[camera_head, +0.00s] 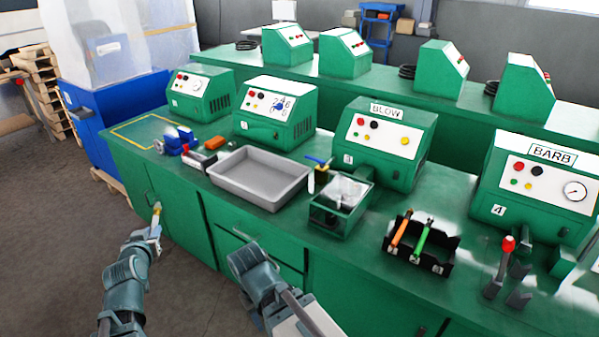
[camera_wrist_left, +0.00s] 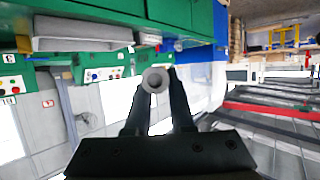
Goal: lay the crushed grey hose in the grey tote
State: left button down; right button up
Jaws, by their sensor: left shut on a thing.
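My left gripper (camera_head: 156,212) is low in front of the bench's left part, out over the floor. In the left wrist view its fingers (camera_wrist_left: 156,88) are shut on a small grey round piece, the grey hose (camera_wrist_left: 156,79), seen end-on; whether it is crushed cannot be told. The grey tote (camera_head: 240,192) is a shallow tray on the green bench, up and to the right of my left gripper, and looks empty. It also shows in the left wrist view (camera_wrist_left: 80,44). My right gripper is not in view; only part of that arm shows.
Blue blocks and an orange piece (camera_head: 214,143) lie left of the tote. A green open-topped box (camera_head: 333,219) stands close to its right. A black rack (camera_head: 418,262) holds an orange and a green tool. Green machines (camera_head: 276,108) stand behind the tote.

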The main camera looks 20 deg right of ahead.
aim_at(260, 182)
jog(key=i+j+z, duration=0.2)
jog(key=z, duration=0.15)
jog(key=i+j+z, duration=0.15)
jog(key=j+z, duration=0.25)
jog(key=i+j+z, duration=0.15)
jog(key=j+z, duration=0.2)
jog(key=j, duration=0.15)
jog(key=j+z, duration=0.5)
jog(key=j, duration=0.4)
jog(key=i, duration=0.05)
